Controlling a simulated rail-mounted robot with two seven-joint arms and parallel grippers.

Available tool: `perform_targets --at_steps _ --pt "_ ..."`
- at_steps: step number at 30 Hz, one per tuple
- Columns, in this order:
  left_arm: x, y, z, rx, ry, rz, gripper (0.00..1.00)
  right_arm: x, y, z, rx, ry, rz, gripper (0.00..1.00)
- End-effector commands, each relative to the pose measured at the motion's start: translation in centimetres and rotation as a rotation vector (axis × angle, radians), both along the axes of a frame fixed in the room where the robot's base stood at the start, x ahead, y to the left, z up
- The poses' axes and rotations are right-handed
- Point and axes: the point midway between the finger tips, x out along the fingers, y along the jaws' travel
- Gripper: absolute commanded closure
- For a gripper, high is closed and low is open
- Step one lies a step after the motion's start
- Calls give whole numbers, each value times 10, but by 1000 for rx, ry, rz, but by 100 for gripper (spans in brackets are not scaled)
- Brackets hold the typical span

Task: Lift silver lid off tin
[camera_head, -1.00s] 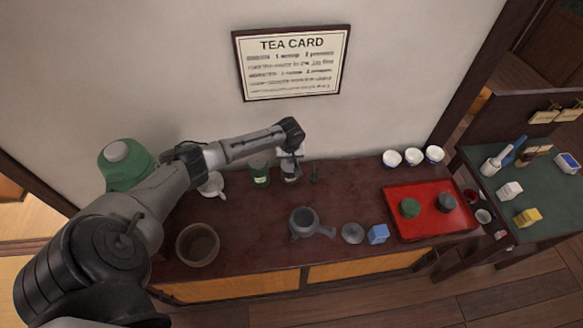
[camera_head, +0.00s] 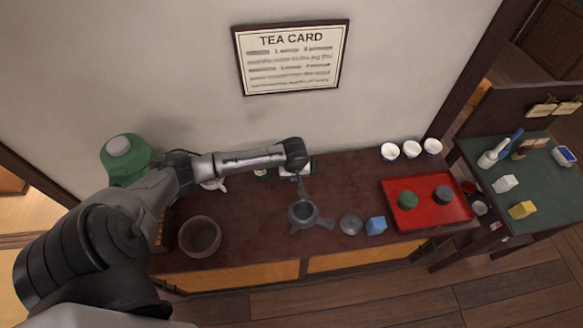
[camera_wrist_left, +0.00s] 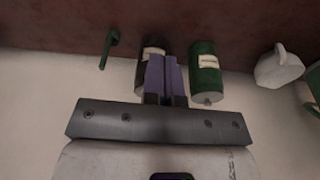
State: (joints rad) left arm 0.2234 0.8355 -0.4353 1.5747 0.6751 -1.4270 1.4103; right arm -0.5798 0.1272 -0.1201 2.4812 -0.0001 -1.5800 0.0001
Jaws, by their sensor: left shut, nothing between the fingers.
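A green tin (camera_wrist_left: 206,65) with a pale label and a grey end stands in the left wrist view; in the head view the green tin (camera_head: 260,174) is mostly behind my left arm. A dark tin (camera_wrist_left: 141,75) with a pale label stands beside it, partly hidden behind my fingers. My arm covers most of it in the head view, and I cannot make out its lid. My left gripper (camera_head: 303,193) is shut and empty, in front of the tins and near the grey teapot (camera_head: 301,214). In the left wrist view the closed fingers (camera_wrist_left: 165,62) overlap the dark tin.
A round grey lid (camera_head: 350,225) and a blue box (camera_head: 376,225) lie right of the teapot. A brown bowl (camera_head: 199,237) stands at left. A red tray (camera_head: 425,220) holds a green and a dark item. White bowls (camera_head: 411,149) line the back right. A green whisk-like item (camera_wrist_left: 109,45) stands near the tins.

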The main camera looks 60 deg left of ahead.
Motion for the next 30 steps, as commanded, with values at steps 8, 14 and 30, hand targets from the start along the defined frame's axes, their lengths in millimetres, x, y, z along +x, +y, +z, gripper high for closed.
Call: perform_targets --at_steps 8,14,30 --pt "33 40 -2 103 -78 -27 100 0 0 -72 1 4 -1 100" --pt "14 27 1 44 -4 -40 100 0 1 -79 4 7 -4 100" --pt "42 83 -2 -4 13 23 100 0 3 -90 9 1 -6 100"
